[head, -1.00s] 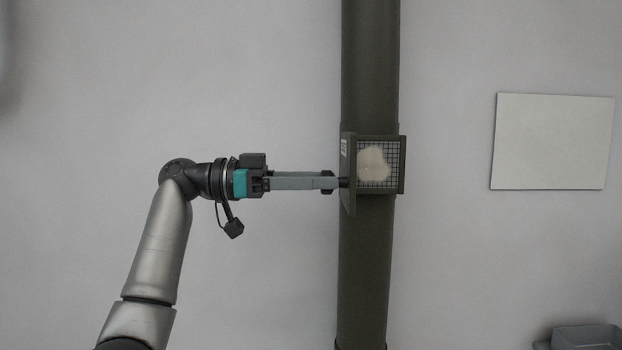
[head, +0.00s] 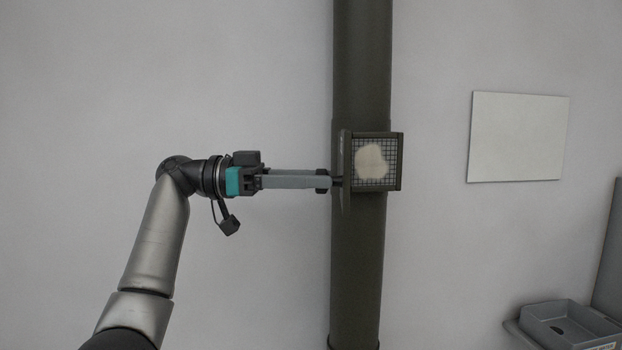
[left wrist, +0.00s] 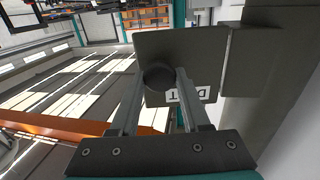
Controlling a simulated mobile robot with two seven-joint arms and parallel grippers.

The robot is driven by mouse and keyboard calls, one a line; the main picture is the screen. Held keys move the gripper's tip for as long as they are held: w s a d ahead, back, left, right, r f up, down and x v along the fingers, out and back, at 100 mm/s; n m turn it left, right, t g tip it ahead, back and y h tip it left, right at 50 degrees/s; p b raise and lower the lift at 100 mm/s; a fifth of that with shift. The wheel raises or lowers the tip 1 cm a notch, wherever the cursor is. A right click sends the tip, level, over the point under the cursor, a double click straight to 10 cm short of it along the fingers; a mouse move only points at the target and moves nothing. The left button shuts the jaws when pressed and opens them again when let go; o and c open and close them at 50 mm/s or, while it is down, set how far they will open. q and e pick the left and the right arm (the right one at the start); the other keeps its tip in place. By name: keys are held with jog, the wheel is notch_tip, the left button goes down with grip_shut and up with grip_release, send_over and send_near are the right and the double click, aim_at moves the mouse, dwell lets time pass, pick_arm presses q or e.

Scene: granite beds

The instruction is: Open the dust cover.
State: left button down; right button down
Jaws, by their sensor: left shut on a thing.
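The dust cover (head: 344,155) is a dark plate hinged at the left side of a box on a dark vertical pipe. It stands swung out, nearly edge-on in the head view. In the left wrist view the plate (left wrist: 205,48) carries a partly hidden white label (left wrist: 186,95) and a round dark knob (left wrist: 158,76). My left gripper (head: 325,182) comes in from the left, with its fingers shut on the knob. The box's front shows a dark grid (head: 391,165) with a pale patch of dust (head: 371,161). My right gripper is not in view.
The box sits on the pipe (head: 360,60), against a plain grey wall. A blank pale panel (head: 518,137) is on the wall to the right. A grey tray (head: 567,321) stands at the lower right. The space left of the pipe, around my arm, is clear.

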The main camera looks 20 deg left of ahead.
pick_arm(q)
jog(key=shift+c, duration=1.9)
grip_release()
jog(key=b+v, duration=0.1)
jog(key=v, duration=1.4)
jog(key=shift+a, duration=0.1)
